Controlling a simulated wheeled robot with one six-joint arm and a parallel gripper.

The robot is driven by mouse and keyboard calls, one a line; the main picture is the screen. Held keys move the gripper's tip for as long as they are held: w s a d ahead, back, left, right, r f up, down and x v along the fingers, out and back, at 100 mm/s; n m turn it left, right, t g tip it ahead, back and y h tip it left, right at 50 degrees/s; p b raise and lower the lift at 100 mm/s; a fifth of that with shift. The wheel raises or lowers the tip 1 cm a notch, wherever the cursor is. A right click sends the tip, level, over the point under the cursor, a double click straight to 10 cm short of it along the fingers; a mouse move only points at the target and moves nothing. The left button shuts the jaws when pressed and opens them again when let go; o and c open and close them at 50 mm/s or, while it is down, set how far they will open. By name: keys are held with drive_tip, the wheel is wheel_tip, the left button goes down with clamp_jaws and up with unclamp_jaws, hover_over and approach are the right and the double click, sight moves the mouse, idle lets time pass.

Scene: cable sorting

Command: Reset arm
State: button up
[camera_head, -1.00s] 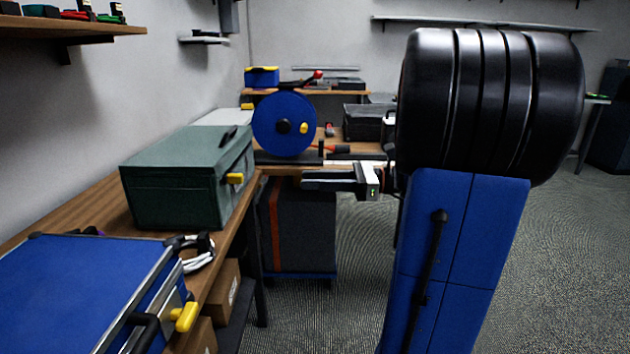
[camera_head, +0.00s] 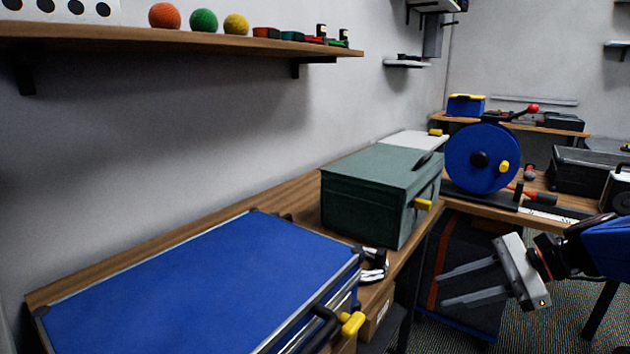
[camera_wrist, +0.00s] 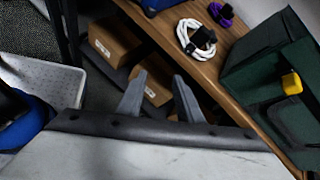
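My gripper (camera_head: 472,284) is at the right in the head view, in front of the bench and over the floor. Its two grey fingers stand apart with nothing between them. In the wrist view the fingers (camera_wrist: 158,95) show a gap and point toward the bench edge and the cardboard boxes (camera_wrist: 118,40) below it. A white coiled cable (camera_wrist: 196,38) with a black strap lies on the bench. It shows partly in the head view (camera_head: 374,268), beside the blue case. A purple coil (camera_wrist: 221,14) lies beyond it.
A closed blue case (camera_head: 200,285) and a green box (camera_head: 370,200) with yellow latches stand on the wooden bench. A blue reel (camera_head: 478,158) stands on the far bench. A white bin (camera_wrist: 45,82) stands low at left in the wrist view. A shelf (camera_head: 170,38) juts from the wall.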

drive_tip(key=s+d+f+n+t+h, duration=0.1)
drive_tip(key=s+f+n+h, duration=0.6)
drive_tip(key=n, duration=1)
drive_tip(key=s+h, duration=0.3)
drive_tip(key=s, duration=0.1)
drive_tip(key=shift+d+h, duration=0.3)
drive_tip(key=shift+h, duration=0.1)
idle(1.5)
